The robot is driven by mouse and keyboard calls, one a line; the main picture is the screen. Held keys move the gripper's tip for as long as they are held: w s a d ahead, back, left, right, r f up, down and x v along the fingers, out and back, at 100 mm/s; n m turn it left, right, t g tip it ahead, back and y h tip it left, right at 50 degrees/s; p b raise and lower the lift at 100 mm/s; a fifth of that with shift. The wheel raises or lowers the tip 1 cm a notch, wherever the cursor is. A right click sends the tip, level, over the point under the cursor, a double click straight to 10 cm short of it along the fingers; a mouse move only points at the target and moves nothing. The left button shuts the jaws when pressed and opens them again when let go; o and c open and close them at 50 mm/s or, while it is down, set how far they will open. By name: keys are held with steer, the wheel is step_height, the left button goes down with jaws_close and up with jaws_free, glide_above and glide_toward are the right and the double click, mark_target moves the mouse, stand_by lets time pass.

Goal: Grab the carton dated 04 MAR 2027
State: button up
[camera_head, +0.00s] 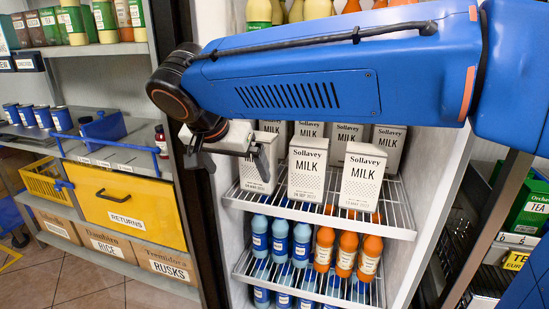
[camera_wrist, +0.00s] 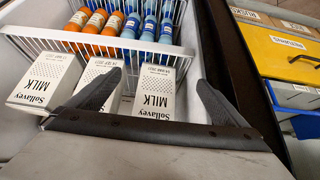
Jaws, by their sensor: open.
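White Sollavey milk cartons stand upright on a wire shelf (camera_head: 396,231) in the cooler. The front row has a left carton (camera_head: 254,173), a middle carton (camera_head: 307,168) and a right carton (camera_head: 363,178); more stand behind. Small date print shows on the front three, but I cannot read it surely. My gripper (camera_head: 232,160) is open in front of the left carton, partly covering it. In the wrist view, which is inverted, that carton (camera_wrist: 156,92) lies between my open fingers (camera_wrist: 159,77), with no clear contact. The middle carton (camera_wrist: 98,77) is beside one finger.
Blue bottles (camera_head: 280,240) and orange bottles (camera_head: 347,253) stand on the shelf below. My arm hides part of the upper shelf. The cooler's side wall is close on the right. A yellow returns bin (camera_head: 125,215) stands outside to the left.

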steer(key=w+d+f, duration=0.1)
steer(key=w+d, duration=0.1)
steer(key=w, duration=0.4)
steer(key=w+d+f, duration=0.1)
steer(key=w+d, duration=0.1)
steer(key=w, duration=0.4)
steer(key=shift+w+d+f, duration=0.3)
steer(key=shift+w, duration=0.05)
steer(key=shift+r, duration=0.1)
steer(key=c, duration=2.1)
